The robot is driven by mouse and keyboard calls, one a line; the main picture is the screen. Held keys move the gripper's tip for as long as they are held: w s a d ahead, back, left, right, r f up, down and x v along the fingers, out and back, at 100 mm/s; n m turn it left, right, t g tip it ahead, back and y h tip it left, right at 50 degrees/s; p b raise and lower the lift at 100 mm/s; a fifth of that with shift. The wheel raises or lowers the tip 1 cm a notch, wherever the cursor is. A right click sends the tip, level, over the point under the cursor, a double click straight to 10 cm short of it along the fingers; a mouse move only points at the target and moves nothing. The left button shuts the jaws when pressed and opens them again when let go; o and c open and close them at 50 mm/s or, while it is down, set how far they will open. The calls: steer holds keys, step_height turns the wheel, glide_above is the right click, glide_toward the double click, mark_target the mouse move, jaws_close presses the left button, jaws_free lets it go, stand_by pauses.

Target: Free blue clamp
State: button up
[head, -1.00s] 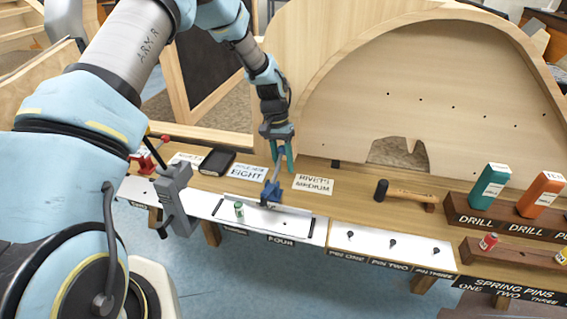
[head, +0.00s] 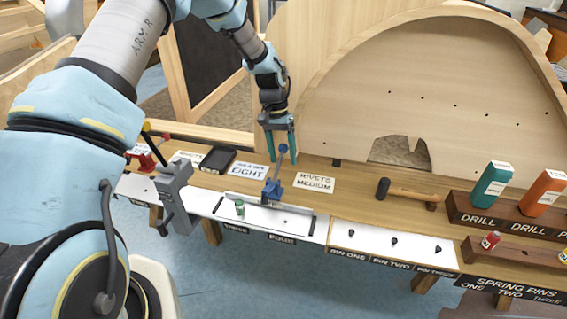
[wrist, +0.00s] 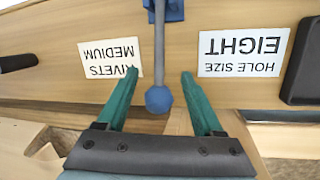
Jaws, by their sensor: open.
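The blue clamp (head: 273,190) stands at the back edge of the white tray on the bench, its lever upright with a blue ball knob (head: 283,148) on top. In the wrist view the ball knob (wrist: 158,99) and grey rod lie between my fingers, with the clamp's blue base (wrist: 165,10) at the top edge. My gripper (head: 280,155) is open, with teal fingers pointing down on either side of the lever's top. In the wrist view my gripper (wrist: 158,88) shows a gap between each finger and the knob.
Cards reading "Rivets Medium" (head: 314,183) and "Hole size eight" (head: 250,170) lie either side of the clamp. A green cylinder (head: 239,208) stands on the white tray (head: 300,224). A hammer (head: 405,192) lies to the right, a black tablet (head: 217,160) to the left.

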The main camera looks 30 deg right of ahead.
mark_target(281, 145)
steer(key=shift+b+v, duration=0.45)
steer(key=shift+v, duration=2.1)
